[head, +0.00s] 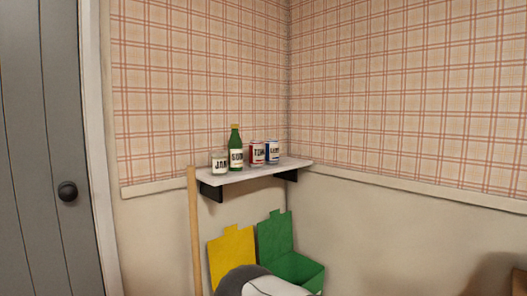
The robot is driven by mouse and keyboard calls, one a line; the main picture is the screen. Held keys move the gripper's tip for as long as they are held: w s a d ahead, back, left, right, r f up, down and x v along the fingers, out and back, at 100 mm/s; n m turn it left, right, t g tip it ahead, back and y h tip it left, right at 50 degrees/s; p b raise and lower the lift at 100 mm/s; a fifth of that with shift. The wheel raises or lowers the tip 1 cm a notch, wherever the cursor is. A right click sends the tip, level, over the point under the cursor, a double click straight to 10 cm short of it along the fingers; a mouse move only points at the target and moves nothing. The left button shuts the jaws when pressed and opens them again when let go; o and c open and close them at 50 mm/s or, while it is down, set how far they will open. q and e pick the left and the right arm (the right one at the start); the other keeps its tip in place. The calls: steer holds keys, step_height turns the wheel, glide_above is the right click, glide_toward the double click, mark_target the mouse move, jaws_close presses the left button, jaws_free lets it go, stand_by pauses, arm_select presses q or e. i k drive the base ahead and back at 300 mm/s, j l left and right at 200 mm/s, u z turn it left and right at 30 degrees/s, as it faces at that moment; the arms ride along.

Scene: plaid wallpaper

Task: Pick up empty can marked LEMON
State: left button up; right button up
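A small blue and white can (272,151) stands upright at the right of the items on a wall shelf. Its label is too small to read fully but seems to begin with LE. A red and white can (257,153) stands just left of it, with a different label that is hard to read. I cannot tell from here whether either can is empty. Neither of my grippers is in view.
The white shelf (240,174) also holds a green bottle (236,140) and a pale jar (219,168) on the left. Below are an open yellow box (230,250) and an open green box (300,270). A wooden pole (194,230) stands left; a grey door (45,120) is further left.

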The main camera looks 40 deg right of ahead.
mark_target(271, 146)
steer(key=i+l, duration=0.15)
steer(key=l, duration=0.2)
steer(key=i+l, duration=0.2)
steer(key=l, duration=0.15)
steer(key=i+l, duration=0.15)
steer(key=l, duration=0.2)
steer(key=i+l, duration=0.2)
steer(key=l, duration=0.65)
steer(key=i+l, duration=0.15)
steer(key=l, duration=2)
steer(key=j, duration=0.1)
